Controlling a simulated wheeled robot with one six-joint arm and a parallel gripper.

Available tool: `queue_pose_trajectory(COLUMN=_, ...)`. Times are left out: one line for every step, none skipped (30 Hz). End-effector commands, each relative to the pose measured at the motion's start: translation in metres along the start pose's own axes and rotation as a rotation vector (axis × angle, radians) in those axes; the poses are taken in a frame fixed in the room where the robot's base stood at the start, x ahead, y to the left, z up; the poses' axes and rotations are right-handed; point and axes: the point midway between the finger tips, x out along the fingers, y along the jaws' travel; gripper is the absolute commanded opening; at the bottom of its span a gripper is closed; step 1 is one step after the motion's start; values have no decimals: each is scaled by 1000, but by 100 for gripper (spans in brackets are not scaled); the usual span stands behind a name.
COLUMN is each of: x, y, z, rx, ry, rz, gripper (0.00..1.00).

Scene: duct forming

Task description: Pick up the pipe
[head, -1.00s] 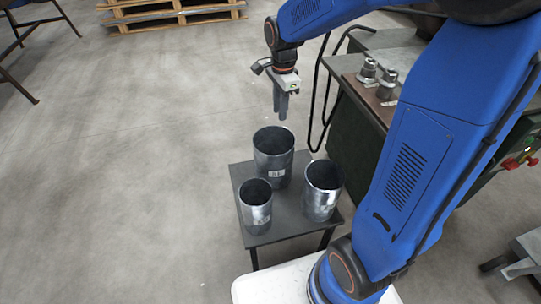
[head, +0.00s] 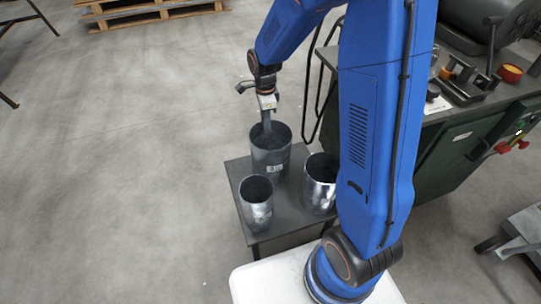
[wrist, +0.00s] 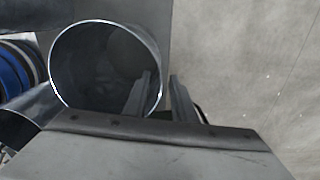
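Three grey metal pipes stand upright on a small dark table (head: 283,222). The largest pipe (head: 270,165) is at the back, a small pipe (head: 257,207) at front left and a middle-sized pipe (head: 320,188) at right. My gripper (head: 266,126) points down at the largest pipe's rim. In the wrist view, my gripper's fingers (wrist: 161,76) are apart, one inside the mouth of the largest pipe (wrist: 75,45) and one outside, with the wall's rim between them. I cannot tell whether either finger touches the wall. The lower part of the fingers is partly hidden in the head view.
A dark green workbench (head: 455,150) with tools stands at the right, behind my blue arm. The other two pipes stand close to the largest one. A wooden pallet (head: 150,12) lies far back.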

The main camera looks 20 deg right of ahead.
Motion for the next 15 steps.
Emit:
queue_pose_trajectory(x=8, y=0, z=0, rx=0, ry=1, rz=3, gripper=24)
queue_pose_trajectory(x=12, y=0, z=0, rx=0, ry=0, rz=2, gripper=24)
queue_pose_trajectory(x=16, y=0, z=0, rx=0, ry=0, rz=2, gripper=24)
queue_pose_trajectory(x=19, y=0, z=0, rx=0, ry=0, rz=1, gripper=24)
queue_pose_trajectory(x=21, y=0, z=0, rx=0, ry=0, rz=1, gripper=24)
queue_pose_trajectory(x=24, y=0, z=0, rx=0, ry=0, rz=0, gripper=24)
queue_pose_trajectory(x=25, y=0, z=0, rx=0, ry=0, rz=0, gripper=24)
queue_pose_trajectory(x=26, y=0, z=0, rx=0, ry=0, rz=0, gripper=24)
queue_pose_trajectory(x=28, y=0, z=0, rx=0, ry=0, rz=1, gripper=24)
queue_pose_trajectory(x=30, y=1, z=0, rx=0, ry=0, rz=1, gripper=24)
queue_pose_trajectory(x=32, y=1, z=0, rx=0, ry=0, rz=1, gripper=24)
queue_pose_trajectory(x=36, y=1, z=-1, rx=0, ry=0, rz=2, gripper=24)
queue_pose_trajectory(x=40, y=2, z=-1, rx=0, ry=0, rz=1, gripper=24)
queue_pose_trajectory(x=44, y=2, z=-1, rx=0, ry=1, rz=2, gripper=24)
queue_pose_trajectory(x=50, y=3, z=-1, rx=0, ry=1, rz=3, gripper=24)
